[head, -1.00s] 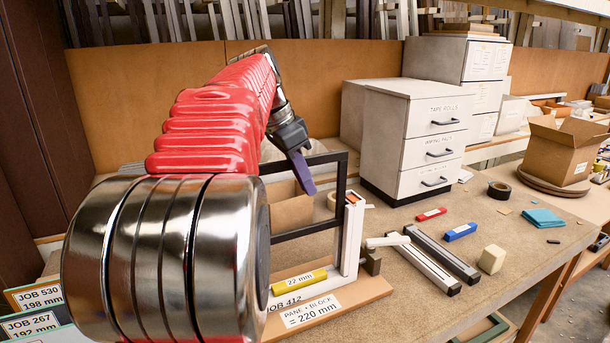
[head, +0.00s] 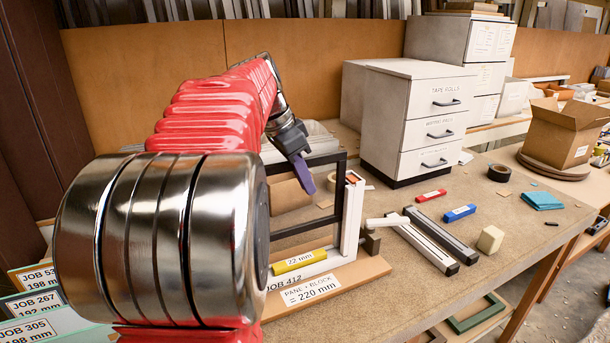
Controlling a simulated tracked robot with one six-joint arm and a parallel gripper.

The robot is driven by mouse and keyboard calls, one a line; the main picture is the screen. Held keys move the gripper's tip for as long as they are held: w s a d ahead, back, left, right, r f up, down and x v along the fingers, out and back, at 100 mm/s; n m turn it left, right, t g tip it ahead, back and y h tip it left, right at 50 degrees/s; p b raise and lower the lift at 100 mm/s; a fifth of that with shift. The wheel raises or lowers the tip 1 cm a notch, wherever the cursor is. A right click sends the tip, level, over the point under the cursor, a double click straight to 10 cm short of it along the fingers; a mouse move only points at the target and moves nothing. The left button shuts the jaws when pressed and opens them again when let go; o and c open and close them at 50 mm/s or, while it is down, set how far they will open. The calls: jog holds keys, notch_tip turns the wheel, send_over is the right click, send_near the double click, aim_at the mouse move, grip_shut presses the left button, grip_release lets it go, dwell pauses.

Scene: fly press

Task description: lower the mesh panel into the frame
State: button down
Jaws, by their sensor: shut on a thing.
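The mesh panel (head: 341,190) is a dark rectangular border held upright; no mesh can be made out inside it. My gripper (head: 304,176), with purple fingers, is shut on its top edge. The white frame (head: 349,223) stands on a wooden base, with an upright at the right and a bottom rail. The panel's right edge is close beside that upright; I cannot tell whether it is in a groove. Its lower edge is above the bottom rail, with a gap. A yellow block (head: 299,260) marked 22 mm lies along the rail. My arm hides the frame's left side.
A label on the base reads "PANE - BLOCK = 220 mm" (head: 310,290). Dark rails (head: 435,239), a red block (head: 431,195), a blue block (head: 459,212) and a cream block (head: 490,239) lie to the right. A white drawer unit (head: 430,120) stands behind. Job cards (head: 40,301) are at lower left.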

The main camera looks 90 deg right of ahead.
aim_at(283, 172)
jog(key=shift+f, duration=4.35)
jog(key=c, duration=1.8)
grip_release()
jog(key=shift+o, duration=0.2)
jog(key=shift+r, duration=0.1)
jog(key=v, duration=1.3)
jog(key=shift+w+r, duration=0.15)
jog(key=shift+r, duration=0.1)
